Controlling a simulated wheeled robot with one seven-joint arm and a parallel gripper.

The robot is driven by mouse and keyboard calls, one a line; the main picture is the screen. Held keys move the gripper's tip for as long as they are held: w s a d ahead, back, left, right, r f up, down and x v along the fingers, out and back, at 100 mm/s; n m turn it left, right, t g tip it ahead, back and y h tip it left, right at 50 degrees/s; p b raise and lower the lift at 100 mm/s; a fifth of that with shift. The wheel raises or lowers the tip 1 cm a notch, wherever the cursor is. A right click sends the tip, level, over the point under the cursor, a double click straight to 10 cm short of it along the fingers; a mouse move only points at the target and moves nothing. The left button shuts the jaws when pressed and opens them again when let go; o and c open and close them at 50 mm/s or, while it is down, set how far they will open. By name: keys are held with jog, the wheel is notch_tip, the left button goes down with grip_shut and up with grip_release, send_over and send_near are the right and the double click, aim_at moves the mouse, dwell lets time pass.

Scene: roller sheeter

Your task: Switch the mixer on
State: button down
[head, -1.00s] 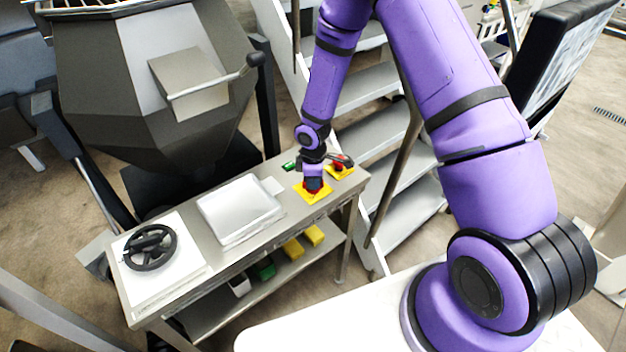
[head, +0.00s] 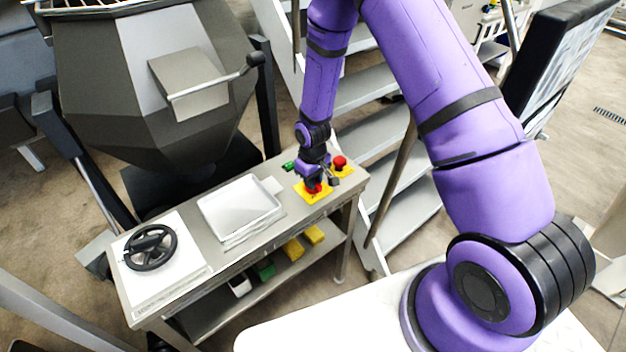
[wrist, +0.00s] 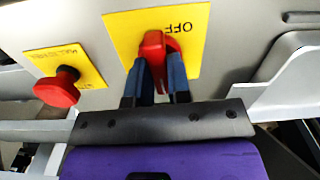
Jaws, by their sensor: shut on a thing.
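A red switch knob (wrist: 154,48) stands on a yellow plate (wrist: 196,24) with the word OFF on it, upside down in the wrist view. The plate also shows in the head view (head: 322,197) on the steel bench. My gripper (wrist: 156,68) has its two dark fingers on either side of the red knob and is shut on it. In the head view my gripper (head: 315,184) reaches down over the knob and hides most of it. Whether the knob is turned cannot be told. The mixer is not clearly identifiable.
A red mushroom button (wrist: 57,88) on a smaller yellow plate sits beside the knob. The bench also bears a green item (head: 289,166), a tray (head: 240,208) and a black handwheel (head: 150,247). A dark hopper (head: 150,90) stands behind; stairs (head: 385,140) rise at right.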

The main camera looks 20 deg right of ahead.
jog(key=shift+m, duration=0.5)
jog(key=c, duration=1.1)
grip_release()
jog(key=shift+o, duration=0.2)
notch_tip(320, 180, up, 11)
